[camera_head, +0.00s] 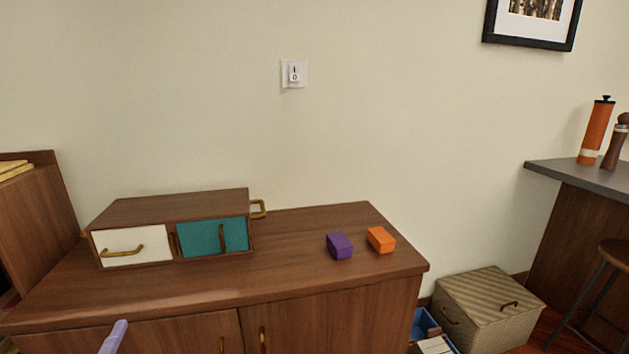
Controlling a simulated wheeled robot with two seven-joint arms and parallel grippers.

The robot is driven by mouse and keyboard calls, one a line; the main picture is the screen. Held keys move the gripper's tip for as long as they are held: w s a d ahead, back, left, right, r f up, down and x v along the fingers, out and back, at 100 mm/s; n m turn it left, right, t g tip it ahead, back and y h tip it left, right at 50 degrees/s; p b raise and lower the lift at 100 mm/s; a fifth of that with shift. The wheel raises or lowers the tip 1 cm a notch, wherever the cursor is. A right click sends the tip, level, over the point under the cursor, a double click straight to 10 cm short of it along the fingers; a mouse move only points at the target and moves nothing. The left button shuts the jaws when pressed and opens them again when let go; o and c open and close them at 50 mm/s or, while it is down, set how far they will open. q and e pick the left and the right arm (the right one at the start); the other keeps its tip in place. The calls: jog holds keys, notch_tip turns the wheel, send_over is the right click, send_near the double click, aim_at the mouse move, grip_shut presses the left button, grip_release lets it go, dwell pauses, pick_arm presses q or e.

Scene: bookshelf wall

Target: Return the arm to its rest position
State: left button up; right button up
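A narrow lavender piece (113,338) rises from the bottom edge at the lower left, in front of the cabinet. It looks like the tip of my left gripper; the rest of it and that arm are below the picture, so I cannot tell whether it is open or shut. My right gripper and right arm are not in view.
A brown cabinet (310,275) carries a small drawer box (180,207) with white and teal fronts, a purple block (339,246) and an orange block (381,240). A woven chest (488,305) and blue bin (424,322) stand right. The cabinet's middle top is clear.

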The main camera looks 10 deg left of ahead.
pick_arm(q)
jog(key=s+d+f+n+g+h+p, duration=0.1)
jog(key=d+f+n+g+h+p, duration=0.25)
jog(key=f, duration=1.15)
jog(key=s+d+f+n+g+h+p, duration=0.1)
jog(key=d+f+n+g+h+p, duration=0.2)
jog(key=f, duration=1.2)
jog(key=s+d+f+n+g+p, duration=0.25)
jog(key=s+d+f+g, duration=0.2)
jog(key=s+f, duration=0.6)
jog(key=s+a+f+n+g+p, duration=0.1)
jog(key=s+f+g, duration=0.1)
jog(key=s, duration=0.4)
jog(key=s+a+f+n+g+p, duration=0.1)
jog(key=s+f+g, duration=0.2)
jog(key=s, duration=0.4)
jog(key=shift+s+a+f, duration=0.25)
jog(key=shift+a+f, duration=0.05)
jog(key=shift+f, duration=0.45)
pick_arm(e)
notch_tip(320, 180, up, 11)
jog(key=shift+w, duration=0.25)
